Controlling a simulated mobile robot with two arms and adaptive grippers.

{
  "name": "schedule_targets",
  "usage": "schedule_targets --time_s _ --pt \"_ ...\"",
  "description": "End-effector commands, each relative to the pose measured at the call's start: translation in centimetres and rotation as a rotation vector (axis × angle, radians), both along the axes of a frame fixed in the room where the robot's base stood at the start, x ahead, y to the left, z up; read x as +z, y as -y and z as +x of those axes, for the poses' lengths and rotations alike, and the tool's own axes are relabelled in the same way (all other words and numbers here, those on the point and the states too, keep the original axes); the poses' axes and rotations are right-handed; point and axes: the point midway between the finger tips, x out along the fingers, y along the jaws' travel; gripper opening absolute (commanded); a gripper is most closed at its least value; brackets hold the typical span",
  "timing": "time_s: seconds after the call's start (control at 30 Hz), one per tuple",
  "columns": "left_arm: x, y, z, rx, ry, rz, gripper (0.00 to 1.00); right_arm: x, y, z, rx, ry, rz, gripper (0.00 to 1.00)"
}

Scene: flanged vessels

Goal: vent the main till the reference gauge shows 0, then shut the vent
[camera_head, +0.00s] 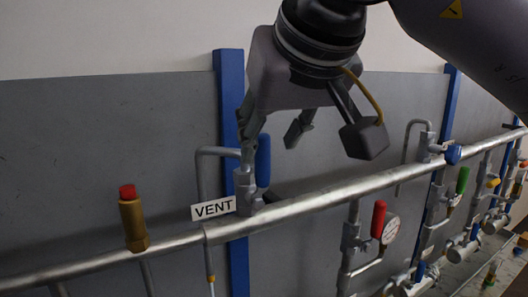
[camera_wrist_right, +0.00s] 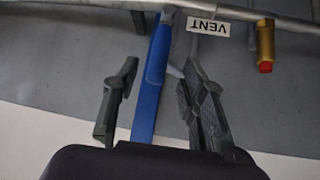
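The vent valve (camera_head: 244,186) stands on the main pipe beside a white VENT label (camera_head: 213,208). Its blue handle (camera_head: 263,160) points up. In the right wrist view the blue handle (camera_wrist_right: 158,55) shows ahead, between the lines of the fingers, with the label (camera_wrist_right: 208,27) to its right. My right gripper (camera_head: 302,132) is open and empty, its fingers spread above and beside the handle; I cannot tell whether one touches it. A round gauge (camera_head: 391,229) is partly behind a red handle; its reading is too small to tell. My left gripper is not in view.
The long metal main pipe (camera_head: 330,196) crosses the view, rising to the right. A brass fitting with a red cap (camera_head: 132,220) stands on it at left. Blue posts (camera_head: 229,85) back the pipework. More valves with red (camera_head: 378,218) and green (camera_head: 462,180) handles are at right.

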Motion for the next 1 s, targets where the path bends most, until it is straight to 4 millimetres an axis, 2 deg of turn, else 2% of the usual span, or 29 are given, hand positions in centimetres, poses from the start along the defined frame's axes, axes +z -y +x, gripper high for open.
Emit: schedule_targets --time_s 0.1,0.33,1.0 --pt "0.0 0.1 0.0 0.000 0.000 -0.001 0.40 1.9 0.6 -1.6 -0.001 0.002 0.001 0.39" --pt "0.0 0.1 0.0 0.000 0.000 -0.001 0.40 3.8 1.4 -3.5 -0.001 -0.001 -0.001 0.39" --pt "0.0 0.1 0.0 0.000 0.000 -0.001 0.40 4.0 1.5 -3.8 0.001 -0.002 -0.001 0.39"
